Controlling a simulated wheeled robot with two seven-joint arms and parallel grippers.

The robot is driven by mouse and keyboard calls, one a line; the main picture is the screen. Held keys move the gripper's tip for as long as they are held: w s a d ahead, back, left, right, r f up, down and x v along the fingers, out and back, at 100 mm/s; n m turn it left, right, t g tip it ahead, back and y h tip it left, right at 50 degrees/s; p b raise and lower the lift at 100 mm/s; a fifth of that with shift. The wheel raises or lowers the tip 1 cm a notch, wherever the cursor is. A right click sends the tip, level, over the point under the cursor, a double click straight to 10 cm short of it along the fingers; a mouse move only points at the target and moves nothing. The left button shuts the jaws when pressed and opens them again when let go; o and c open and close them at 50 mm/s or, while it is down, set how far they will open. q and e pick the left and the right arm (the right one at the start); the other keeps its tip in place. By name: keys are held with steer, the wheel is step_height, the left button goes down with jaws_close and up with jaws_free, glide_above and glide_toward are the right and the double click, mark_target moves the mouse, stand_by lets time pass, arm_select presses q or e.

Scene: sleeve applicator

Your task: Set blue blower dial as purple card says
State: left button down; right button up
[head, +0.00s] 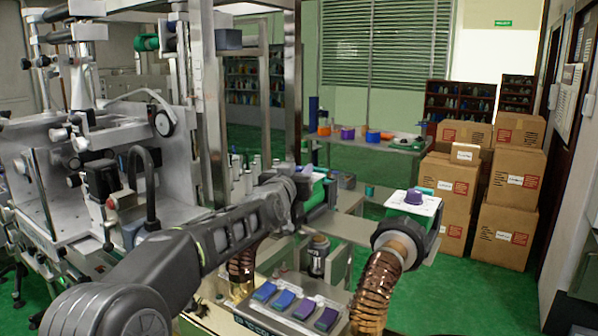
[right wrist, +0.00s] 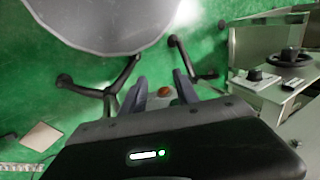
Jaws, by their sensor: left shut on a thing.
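My left gripper (head: 300,186) is at the end of the arm that reaches to the middle of the head view. It is shut at a green-bodied blower (head: 319,196) that it and the wrist mostly cover. The blue dial is hidden there, so its setting cannot be read. Another blower (head: 427,208), white and green, stands to the right with a purple dial (head: 414,196) on top. Below, a purple card (head: 326,318) lies at the right end of a row of blue to purple cards; its marking is too small to read. My right gripper (right wrist: 160,92) is open and appears empty.
A ribbed copper-coloured hose (head: 372,290) hangs below the right blower. The card tray (head: 250,312) is at the front. Machinery (head: 110,180) fills the left. Cartons (head: 515,190) are stacked at the right. A round grey stool (right wrist: 105,20) is near my right gripper.

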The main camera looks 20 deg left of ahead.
arm_select(q)
steer(key=shift+d+r+p, duration=0.1)
steer(key=shift+r+p, duration=0.05)
steer(key=shift+p, duration=0.5)
steer(key=n+g+y+p, duration=0.1)
steer(key=y+p, duration=0.1)
steer(key=p, duration=0.2)
steer(key=n+y+p, duration=0.2)
steer(key=y+p, duration=0.1)
steer(key=p, duration=0.1)
steer(key=shift+w+d+r+g, duration=0.1)
steer(key=shift+g, duration=0.3)
steer(key=n+y, duration=0.1)
steer(key=n+g+y, duration=0.1)
steer(key=shift+f+y+p, duration=0.2)
steer(key=shift+y+p, duration=0.1)
steer(key=shift+y, duration=0.1)
steer(key=shift+n+g+y, duration=2.2)
steer(key=shift+g, duration=0.3)
steer(key=c, duration=1.1)
jaws_free()
steer(key=shift+o, duration=0.2)
